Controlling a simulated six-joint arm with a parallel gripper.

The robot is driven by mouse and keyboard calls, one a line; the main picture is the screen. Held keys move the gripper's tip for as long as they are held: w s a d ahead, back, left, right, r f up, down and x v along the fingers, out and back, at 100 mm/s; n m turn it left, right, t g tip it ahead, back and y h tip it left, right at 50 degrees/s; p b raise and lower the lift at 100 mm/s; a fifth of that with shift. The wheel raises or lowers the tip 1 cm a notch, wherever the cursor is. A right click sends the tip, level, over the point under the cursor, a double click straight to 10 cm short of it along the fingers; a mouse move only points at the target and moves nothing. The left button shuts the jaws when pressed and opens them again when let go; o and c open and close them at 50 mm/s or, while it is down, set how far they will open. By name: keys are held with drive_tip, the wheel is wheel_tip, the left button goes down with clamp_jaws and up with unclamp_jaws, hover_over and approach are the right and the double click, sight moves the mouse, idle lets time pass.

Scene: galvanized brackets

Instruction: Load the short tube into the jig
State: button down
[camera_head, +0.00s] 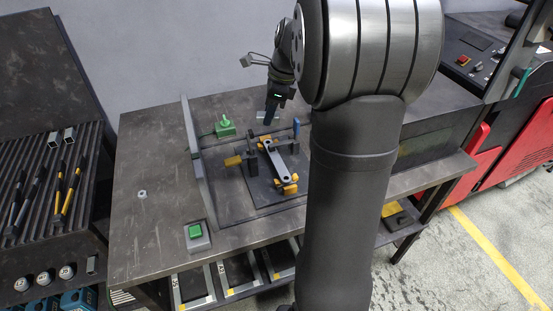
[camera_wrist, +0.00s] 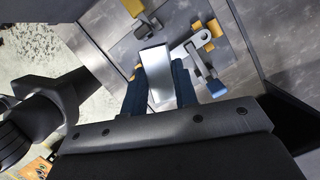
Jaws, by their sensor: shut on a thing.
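My gripper (camera_head: 271,117) is over the back part of the bench, behind the jig. In the wrist view its two dark fingers (camera_wrist: 161,92) are shut on the short tube (camera_wrist: 156,68), a plain grey metal piece that sticks out past the fingertips. In the head view only a small pale part of the tube (camera_head: 262,115) shows beside the fingers. The jig (camera_head: 262,195) is a dark plate with yellow-orange blocks, dark posts, a grey clamp arm and a blue handle (camera_head: 296,127). The clamp arm also shows in the wrist view (camera_wrist: 194,46), right of the tube. The tube appears apart from the jig.
A green-topped device (camera_head: 225,127) stands behind the jig, and a green button box (camera_head: 197,237) is at the front. An upright panel (camera_head: 194,150) crosses the bench. A small metal piece (camera_head: 142,194) lies left of it. A ribbed rack (camera_head: 50,170) holds tools and square tubes.

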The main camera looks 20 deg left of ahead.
drive_tip(key=w+d+f+m+t, duration=0.2)
drive_tip(key=d+f+m+t, duration=0.15)
drive_tip(key=d+m, duration=0.85)
drive_tip(key=m, duration=0.2)
approach(277, 152)
drive_tip(key=shift+h, duration=0.3)
drive_tip(key=f, duration=0.1)
drive_tip(key=w+a+f, duration=0.1)
drive_tip(key=f, duration=0.1)
drive_tip(key=a+f, duration=0.1)
drive_tip(key=shift+w+a+f, duration=0.15)
drive_tip(key=shift+w+f, duration=0.15)
drive_tip(key=shift+f, duration=1.95)
drive_tip(key=shift+f, duration=0.1)
drive_tip(key=c, duration=1.1)
unclamp_jaws()
drive_tip(key=shift+c, duration=0.2)
